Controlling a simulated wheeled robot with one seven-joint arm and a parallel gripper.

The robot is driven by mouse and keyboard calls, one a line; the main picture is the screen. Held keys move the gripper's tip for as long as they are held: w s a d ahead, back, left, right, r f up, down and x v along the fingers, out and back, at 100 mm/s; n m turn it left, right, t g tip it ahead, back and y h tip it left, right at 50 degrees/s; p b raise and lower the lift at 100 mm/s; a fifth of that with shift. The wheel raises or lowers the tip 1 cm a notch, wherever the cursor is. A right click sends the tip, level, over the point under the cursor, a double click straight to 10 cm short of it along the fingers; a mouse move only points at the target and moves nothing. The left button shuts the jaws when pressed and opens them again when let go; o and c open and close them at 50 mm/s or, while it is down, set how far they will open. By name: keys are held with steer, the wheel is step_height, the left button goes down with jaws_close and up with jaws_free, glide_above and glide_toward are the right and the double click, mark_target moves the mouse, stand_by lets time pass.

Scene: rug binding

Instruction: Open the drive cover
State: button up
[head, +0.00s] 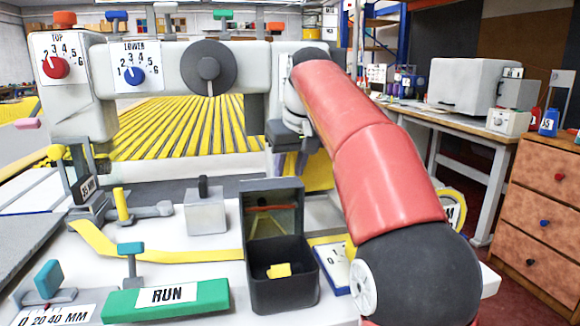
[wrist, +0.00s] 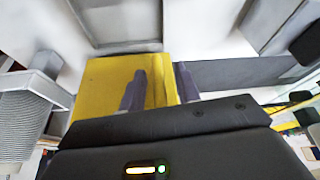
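A yellow panel (head: 318,172), which looks like the drive cover, is at the right end of the white machine, mostly hidden behind my red arm in the head view. In the wrist view the yellow panel (wrist: 102,85) is just ahead of my gripper. My gripper (wrist: 158,88) has two purple-grey fingers standing apart at the panel, with a brighter yellow strip between them. The left finger overlaps the yellow face; the right one is at its right edge. I cannot tell whether they press on the strip. In the head view my gripper (head: 290,165) is largely hidden.
A black open bin (head: 282,285) with a yellow piece inside stands below my arm. A green RUN bar (head: 167,298), a grey block with a post (head: 205,212) and a dark handwheel (head: 208,66) are left of it. A wooden drawer unit (head: 540,195) stands right.

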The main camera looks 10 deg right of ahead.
jaws_close()
